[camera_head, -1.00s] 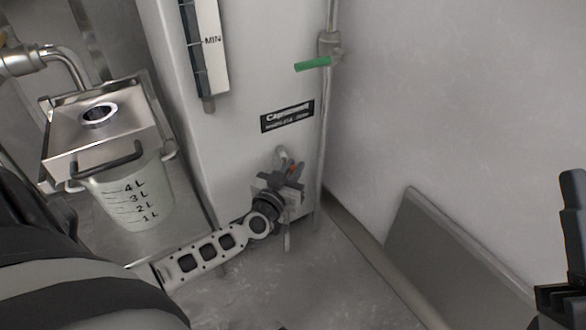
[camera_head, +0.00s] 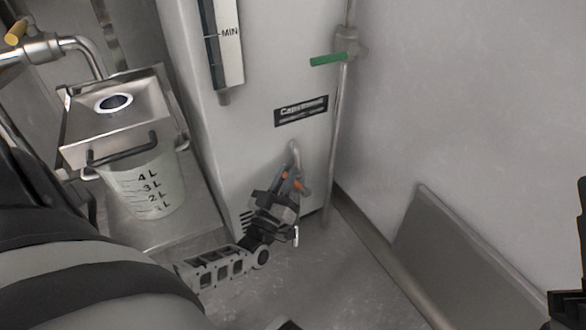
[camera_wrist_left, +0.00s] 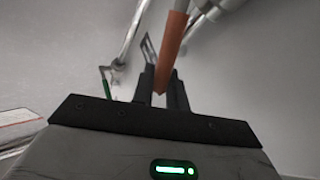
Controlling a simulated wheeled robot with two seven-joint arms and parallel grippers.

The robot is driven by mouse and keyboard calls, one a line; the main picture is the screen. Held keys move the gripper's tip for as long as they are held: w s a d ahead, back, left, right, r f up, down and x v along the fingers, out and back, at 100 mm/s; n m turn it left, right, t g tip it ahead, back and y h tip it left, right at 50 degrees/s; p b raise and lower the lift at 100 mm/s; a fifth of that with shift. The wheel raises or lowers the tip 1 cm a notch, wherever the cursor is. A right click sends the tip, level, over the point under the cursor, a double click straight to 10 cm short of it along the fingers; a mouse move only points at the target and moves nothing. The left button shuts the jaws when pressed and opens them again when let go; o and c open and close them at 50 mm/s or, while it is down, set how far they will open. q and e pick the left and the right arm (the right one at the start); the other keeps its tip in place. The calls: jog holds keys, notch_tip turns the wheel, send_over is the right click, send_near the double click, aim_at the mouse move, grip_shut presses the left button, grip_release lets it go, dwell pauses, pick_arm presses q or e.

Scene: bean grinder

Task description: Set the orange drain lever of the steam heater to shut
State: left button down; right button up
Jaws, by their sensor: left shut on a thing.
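The steam heater (camera_head: 205,130) is the tall pale cabinet in the middle of the head view. Its orange drain lever (camera_head: 286,183) shows in small part low on the heater's front, below a bent pipe. My left gripper (camera_head: 284,186) is at the lever and covers much of it. In the left wrist view, the orange lever (camera_wrist_left: 172,48) runs down between the two dark fingers of my left gripper (camera_wrist_left: 163,82), which is shut on it. My right gripper (camera_head: 572,300) shows only as a dark part at the right edge; its fingers cannot be made out.
A green lever (camera_head: 328,59) sits on a vertical pipe (camera_head: 336,130) right of the orange one. A measuring bucket (camera_head: 150,190) under a metal box (camera_head: 125,122) stands left. A grey panel (camera_head: 460,265) leans at the right wall.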

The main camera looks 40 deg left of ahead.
pick_arm(q)
jog(key=shift+s+a+f+n+t+y, duration=0.15)
jog(key=shift+s+f+n+t+y, duration=0.2)
jog(key=shift+s+n+t+y, duration=0.25)
jog(key=shift+w, duration=0.1)
jog(key=c, duration=1.8)
grip_release()
jog(key=shift+o, duration=0.2)
